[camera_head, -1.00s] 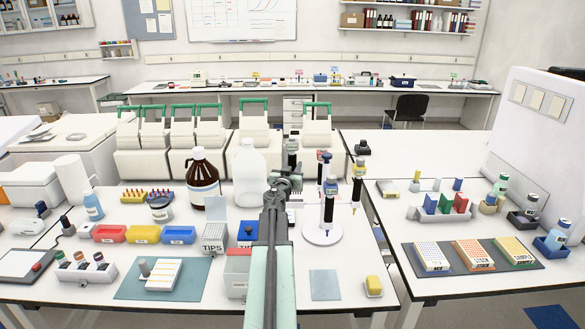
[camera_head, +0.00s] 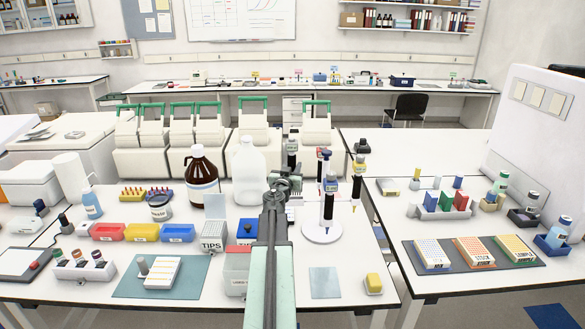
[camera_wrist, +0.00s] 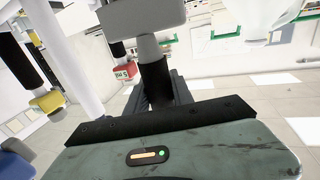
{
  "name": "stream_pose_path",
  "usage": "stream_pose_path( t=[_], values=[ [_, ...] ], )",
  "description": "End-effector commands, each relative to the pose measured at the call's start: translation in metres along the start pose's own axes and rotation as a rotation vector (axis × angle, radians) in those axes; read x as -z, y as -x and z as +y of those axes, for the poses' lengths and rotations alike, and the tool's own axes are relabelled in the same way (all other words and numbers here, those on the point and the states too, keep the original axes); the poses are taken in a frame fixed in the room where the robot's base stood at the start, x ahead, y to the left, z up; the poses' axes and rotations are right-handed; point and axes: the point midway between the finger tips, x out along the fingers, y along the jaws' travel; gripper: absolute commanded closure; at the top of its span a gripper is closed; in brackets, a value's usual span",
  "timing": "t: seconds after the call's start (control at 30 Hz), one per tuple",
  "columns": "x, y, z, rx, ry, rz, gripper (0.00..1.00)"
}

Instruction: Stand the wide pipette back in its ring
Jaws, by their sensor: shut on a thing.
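A pipette with a black body and a pale grey top (camera_wrist: 153,72) is upright between the jaws of my gripper (camera_wrist: 158,98) in the wrist view. In the head view the held pipette (camera_head: 292,146) rises just beyond the end of my arm, its lower part hidden by the arm. The pipette stand has a round white base (camera_head: 321,235), just right of my arm. Pipettes with blue (camera_head: 329,188), yellow (camera_head: 358,172) and red parts hang on it. In the wrist view the stand's white post (camera_wrist: 72,62) is left of the held pipette. The empty ring cannot be made out.
A white jug (camera_head: 248,172) and a brown bottle (camera_head: 202,180) stand left of my arm. A tips box (camera_head: 213,238) is nearer the front. A grey mat (camera_head: 325,283) and a yellow item (camera_head: 373,284) lie in front of the stand. A gap separates the right table.

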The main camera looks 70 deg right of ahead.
Motion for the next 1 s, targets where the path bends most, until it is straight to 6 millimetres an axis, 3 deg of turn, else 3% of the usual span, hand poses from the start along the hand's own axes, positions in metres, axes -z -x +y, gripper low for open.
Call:
stream_pose_path(
  t=[1.0],
  values=[
    [-0.028,0.000,-0.002,0.002,0.000,0.000,0.85]
  ],
)
